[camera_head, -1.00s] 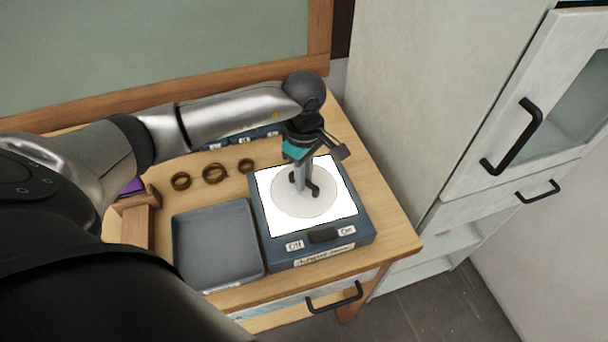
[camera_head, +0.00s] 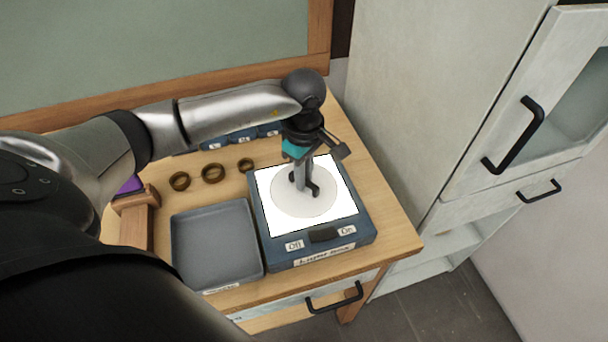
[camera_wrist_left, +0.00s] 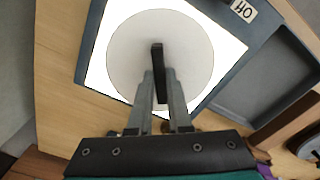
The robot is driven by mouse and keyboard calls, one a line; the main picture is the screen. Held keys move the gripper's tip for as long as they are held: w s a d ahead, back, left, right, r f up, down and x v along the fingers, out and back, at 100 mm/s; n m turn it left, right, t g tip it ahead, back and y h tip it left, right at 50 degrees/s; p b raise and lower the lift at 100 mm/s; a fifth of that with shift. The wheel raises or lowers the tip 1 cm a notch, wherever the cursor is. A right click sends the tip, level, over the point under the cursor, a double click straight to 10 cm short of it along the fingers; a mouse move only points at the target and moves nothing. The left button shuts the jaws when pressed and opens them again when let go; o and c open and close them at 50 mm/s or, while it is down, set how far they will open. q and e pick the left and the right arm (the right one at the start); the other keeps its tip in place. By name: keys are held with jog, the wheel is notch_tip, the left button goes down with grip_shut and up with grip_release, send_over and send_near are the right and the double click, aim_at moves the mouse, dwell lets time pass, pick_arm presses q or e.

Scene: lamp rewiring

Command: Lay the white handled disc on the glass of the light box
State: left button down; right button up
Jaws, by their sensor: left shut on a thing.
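The white disc (camera_head: 290,205) is over the lit glass (camera_head: 344,217) of the blue light box (camera_head: 367,222) and looks flat on it or very close to it. Its dark handle stands up from the middle. My left gripper (camera_head: 301,188) comes down from above and is shut on the handle. In the left wrist view the disc (camera_wrist_left: 195,50) shows under the fingers, with the black handle (camera_wrist_left: 157,60) between the fingertips (camera_wrist_left: 160,85). I cannot tell whether a small gap lies under the disc. My right gripper is not in view.
An empty grey tray (camera_head: 215,283) stands left of the light box. Several brown rings (camera_head: 212,173) lie behind it on the wooden table (camera_head: 398,235). A cabinet with black handles (camera_head: 513,136) stands close on the right.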

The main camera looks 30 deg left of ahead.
pick_arm(q)
jog(key=shift+f+b, duration=0.25)
jog(key=shift+b, duration=0.1)
dwell(0.8)
jog(key=shift+c, duration=1.4)
grip_release()
jog(key=shift+r+p, duration=2.65)
jog(key=shift+r, duration=1.35)
jog(key=shift+s, duration=0.1)
